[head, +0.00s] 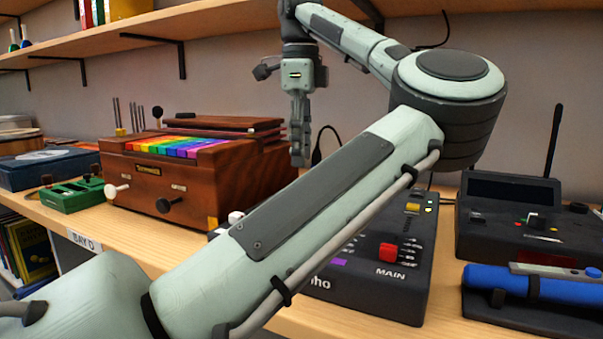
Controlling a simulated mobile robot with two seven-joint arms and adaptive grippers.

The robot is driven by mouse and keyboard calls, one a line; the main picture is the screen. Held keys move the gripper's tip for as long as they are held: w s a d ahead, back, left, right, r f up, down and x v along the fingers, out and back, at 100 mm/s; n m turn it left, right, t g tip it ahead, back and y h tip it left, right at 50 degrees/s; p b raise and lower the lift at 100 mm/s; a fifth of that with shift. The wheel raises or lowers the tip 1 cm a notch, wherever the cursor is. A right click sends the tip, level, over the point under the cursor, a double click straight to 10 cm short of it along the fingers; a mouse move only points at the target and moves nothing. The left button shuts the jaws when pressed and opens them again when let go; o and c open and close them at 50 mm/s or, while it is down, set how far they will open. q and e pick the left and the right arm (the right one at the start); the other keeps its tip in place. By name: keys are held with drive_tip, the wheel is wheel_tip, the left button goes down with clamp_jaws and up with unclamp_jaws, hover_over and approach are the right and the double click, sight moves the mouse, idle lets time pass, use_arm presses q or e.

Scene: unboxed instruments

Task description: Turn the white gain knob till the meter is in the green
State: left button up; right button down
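A dark mixer-like box (385,296) marked "MAIN" stands mid-shelf, largely behind my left arm. A white knob (235,217) shows at its left edge, partly covered by the arm. I cannot tell which is the gain knob. No meter with a green zone can be made out. My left gripper (299,160) points down, empty, above and behind the dark box, apart from both knobs. Its fingers are seen edge-on, so their opening is unclear. My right gripper is out of view.
A black console (518,250) with a screen and antenna stands at right, behind a blue cylinder (540,284) on a dark stand. A green pedal unit (72,196) sits at left. Bare wood (150,245) shows in front of the wooden instrument. An upper shelf (150,25) runs above.

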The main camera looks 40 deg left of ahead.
use_arm(q)
drive_tip(key=shift+a+f, duration=0.1)
drive_tip(key=shift+f, duration=2.3)
drive_tip(key=shift+w, duration=0.1)
drive_tip(key=shift+c, duration=0.2)
clamp_jaws()
